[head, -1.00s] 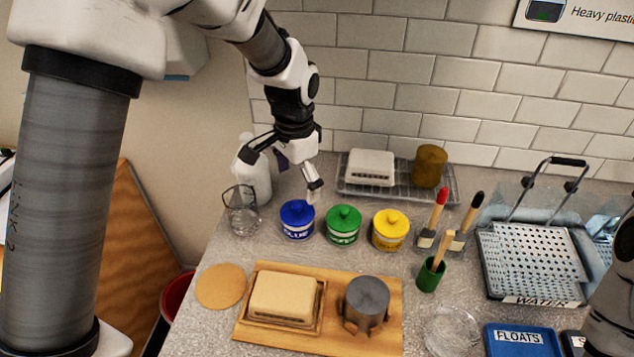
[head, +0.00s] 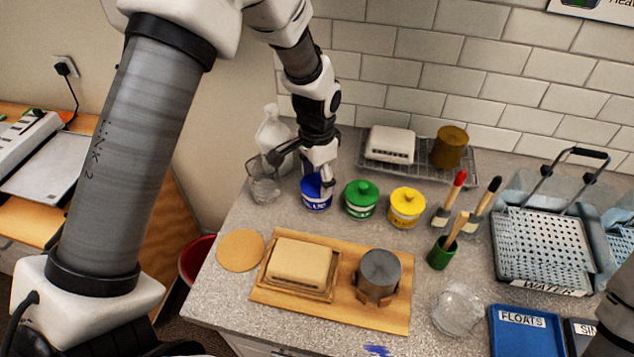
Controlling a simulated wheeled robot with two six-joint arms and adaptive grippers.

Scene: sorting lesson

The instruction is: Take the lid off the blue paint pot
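The blue paint pot (head: 316,203) stands upright on the counter, with its blue lid (head: 311,187) on it. My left gripper (head: 301,170) is open, with its fingers spread wide, just above and behind the lid. One finger hangs over the lid's right side and partly hides it; the other reaches left, in front of the clear glass and white bottle. I cannot tell whether a finger touches the lid. My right gripper is out of view; only part of my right arm shows at the right edge.
Green (head: 361,198) and yellow (head: 406,206) lidded pots stand close to the right. A clear glass (head: 264,184) and a white bottle (head: 273,130) are close on the left. A wooden board (head: 337,311) lies in front, and a wire rack (head: 417,165) behind.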

